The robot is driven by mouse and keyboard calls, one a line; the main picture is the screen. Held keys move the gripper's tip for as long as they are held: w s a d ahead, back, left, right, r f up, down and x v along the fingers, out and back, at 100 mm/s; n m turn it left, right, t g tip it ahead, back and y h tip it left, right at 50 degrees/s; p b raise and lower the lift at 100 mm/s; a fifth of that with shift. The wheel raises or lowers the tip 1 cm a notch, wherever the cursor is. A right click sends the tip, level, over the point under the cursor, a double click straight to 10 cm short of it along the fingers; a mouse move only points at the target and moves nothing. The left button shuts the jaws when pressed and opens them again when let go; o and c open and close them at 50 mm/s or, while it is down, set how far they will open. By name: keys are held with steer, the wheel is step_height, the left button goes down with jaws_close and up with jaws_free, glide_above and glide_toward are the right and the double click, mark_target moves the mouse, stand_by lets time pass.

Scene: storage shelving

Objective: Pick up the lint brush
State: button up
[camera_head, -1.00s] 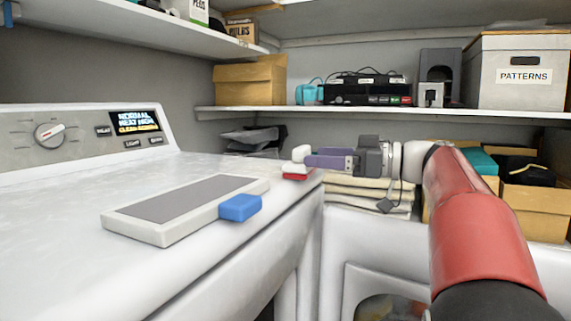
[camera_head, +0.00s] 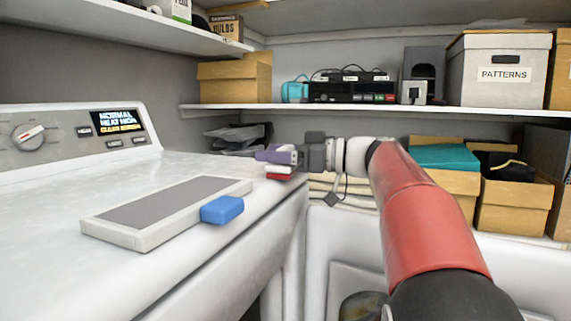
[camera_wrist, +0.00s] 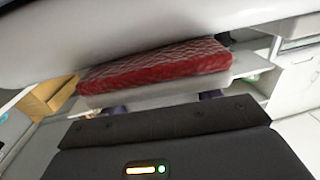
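The lint brush (camera_head: 280,177) has a red pad underneath and a white body. It lies at the far right corner of the white washer top (camera_head: 185,170). In the wrist view the brush (camera_wrist: 155,68) appears upside down, its textured red pad against the white surface. My gripper (camera_head: 270,156), with purple fingers, is at the brush, level with its upper part and hiding much of it. In the wrist view only small dark parts of the fingers show, apart, on either side below the white body (camera_wrist: 155,95). The gripper looks open; contact cannot be told.
A grey flat panel (camera_head: 165,210) with a blue block (camera_head: 222,209) at its side lies nearer on the washer. A control panel (camera_head: 70,135) stands behind. A shelf (camera_head: 380,110) with boxes runs above my gripper. Folded cloths (camera_head: 325,190) are below it.

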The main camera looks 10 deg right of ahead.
steer(key=c, duration=0.5)
steer(key=shift+o, duration=0.2)
steer(key=shift+r, duration=0.1)
step_height(320, 180, up, 10)
steer(key=p, duration=0.2)
steer(key=shift+o, duration=1.3)
steer(key=c, duration=0.4)
